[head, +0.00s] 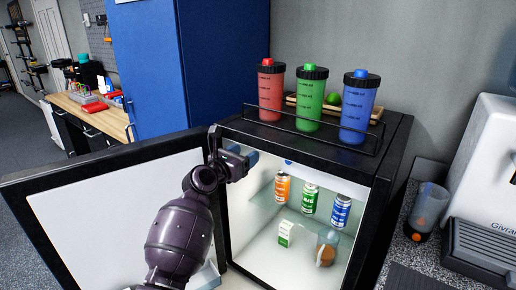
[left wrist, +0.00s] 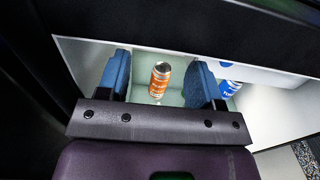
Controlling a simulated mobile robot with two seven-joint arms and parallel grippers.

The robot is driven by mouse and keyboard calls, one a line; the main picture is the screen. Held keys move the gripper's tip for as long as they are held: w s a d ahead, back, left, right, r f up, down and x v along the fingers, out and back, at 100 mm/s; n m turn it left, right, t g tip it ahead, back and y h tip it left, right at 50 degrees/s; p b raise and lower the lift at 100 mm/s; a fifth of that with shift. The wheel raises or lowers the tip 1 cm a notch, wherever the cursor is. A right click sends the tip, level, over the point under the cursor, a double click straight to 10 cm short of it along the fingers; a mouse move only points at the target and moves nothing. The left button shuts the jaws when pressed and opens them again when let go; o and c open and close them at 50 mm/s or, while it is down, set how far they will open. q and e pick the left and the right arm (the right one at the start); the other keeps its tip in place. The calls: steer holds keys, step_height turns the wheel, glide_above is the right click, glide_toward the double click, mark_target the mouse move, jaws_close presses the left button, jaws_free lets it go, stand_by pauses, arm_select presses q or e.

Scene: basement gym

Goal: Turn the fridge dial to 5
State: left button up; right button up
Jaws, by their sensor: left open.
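The small black fridge (head: 385,160) stands with its door (head: 110,205) swung open to the left. My left gripper (head: 250,157) is open and empty at the upper left of the fridge opening, just under the top edge. Its two blue fingers also show in the left wrist view (left wrist: 160,82), spread apart, with an orange can (left wrist: 159,80) seen between them farther in. A small blue and white spot (head: 288,162) sits high inside the fridge, right of the gripper. I cannot tell whether it is the dial, and no numbers can be read. My right gripper is out of view.
The glass shelf (head: 262,195) holds orange, green (head: 310,198) and blue (head: 340,210) cans. A small carton (head: 286,234) and a brown-filled container (head: 326,250) stand below. Red (head: 270,92), green (head: 310,100) and blue (head: 358,110) shaker bottles stand on top behind a rail.

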arm_select(q)
steer(key=b+x, duration=0.2)
steer(key=x, duration=0.5)
steer(key=shift+c, duration=0.4)
steer(key=c, duration=0.8)
steer(key=shift+m, duration=0.7)
steer(key=shift+c, duration=0.2)
steer(key=shift+f, duration=0.1)
